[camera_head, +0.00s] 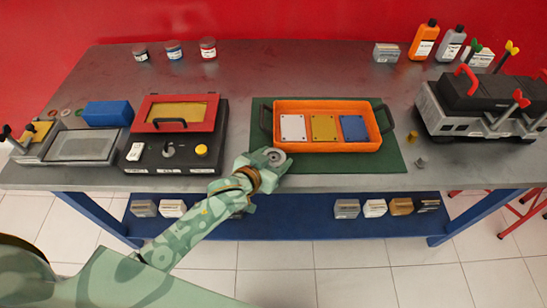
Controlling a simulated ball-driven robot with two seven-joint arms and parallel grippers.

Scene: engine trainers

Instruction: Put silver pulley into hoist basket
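The silver pulley (276,156), a small grey disc with a hub, shows at the tip of my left gripper (269,160). The gripper appears shut on it, though the fingers are small and partly hidden. They are at the near-left edge of the green mat, just left of and in front of the basket. The likely hoist basket is an orange tray (327,147) with dark handles at both ends. A white plate (292,128), a yellow plate (323,127) and a blue plate (354,128) lie in it. My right gripper is not in view.
The green mat (340,178) lies under the tray. A red-framed unit (172,155) stands left of my gripper, with a blue block (107,113) beyond. Bottles (424,40) stand at the back.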

